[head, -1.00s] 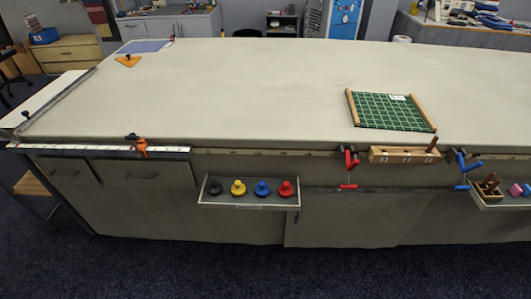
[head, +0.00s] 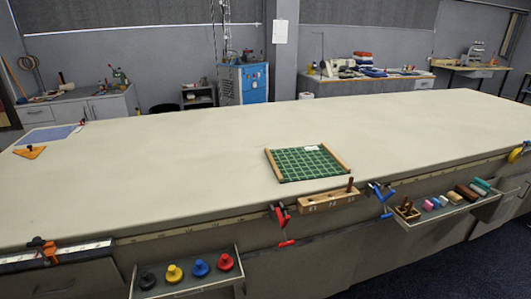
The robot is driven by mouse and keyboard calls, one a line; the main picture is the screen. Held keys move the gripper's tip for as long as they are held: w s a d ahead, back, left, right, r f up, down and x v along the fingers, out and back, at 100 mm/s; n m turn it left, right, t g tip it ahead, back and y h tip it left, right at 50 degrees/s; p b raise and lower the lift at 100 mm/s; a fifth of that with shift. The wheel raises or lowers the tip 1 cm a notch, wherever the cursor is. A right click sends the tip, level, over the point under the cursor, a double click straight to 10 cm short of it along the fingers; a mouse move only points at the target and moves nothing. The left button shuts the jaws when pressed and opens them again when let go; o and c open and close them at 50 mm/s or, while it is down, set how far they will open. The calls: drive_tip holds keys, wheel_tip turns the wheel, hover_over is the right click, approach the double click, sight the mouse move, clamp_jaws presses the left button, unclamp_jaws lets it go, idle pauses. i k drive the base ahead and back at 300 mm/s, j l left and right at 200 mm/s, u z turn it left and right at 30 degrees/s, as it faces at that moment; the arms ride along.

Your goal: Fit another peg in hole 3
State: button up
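A wooden block (head: 318,203) is fixed at the table's front edge, between a red clamp and a blue clamp. Its front carries small marks too small to read. One brown peg (head: 350,185) stands upright at the block's right end; I cannot tell which hole number it is in. A small wooden box (head: 408,214) with brown pegs (head: 405,204) sticking out of it sits at the left end of the right-hand front tray. My gripper is not in view.
The cloth table (head: 180,165) is mostly bare, with a green gridded board (head: 305,163) behind the block. The right tray (head: 450,212) also holds coloured rolls. The left tray (head: 190,287) holds several coloured knobs. A red clamp (head: 281,225) and a blue clamp (head: 381,196) jut from the edge.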

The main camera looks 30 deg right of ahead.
sight(313, 204)
drive_tip(key=i+l+z, duration=0.1)
drive_tip(key=z, duration=0.6)
drive_tip(key=i+l+z, duration=0.35)
drive_tip(key=i+z, duration=0.35)
drive_tip(key=i, duration=0.2)
drive_tip(key=i+l+u, duration=0.2)
drive_tip(key=i, duration=0.25)
drive_tip(key=u, duration=0.8)
drive_tip(key=z, duration=1)
drive_tip(key=j, duration=0.1)
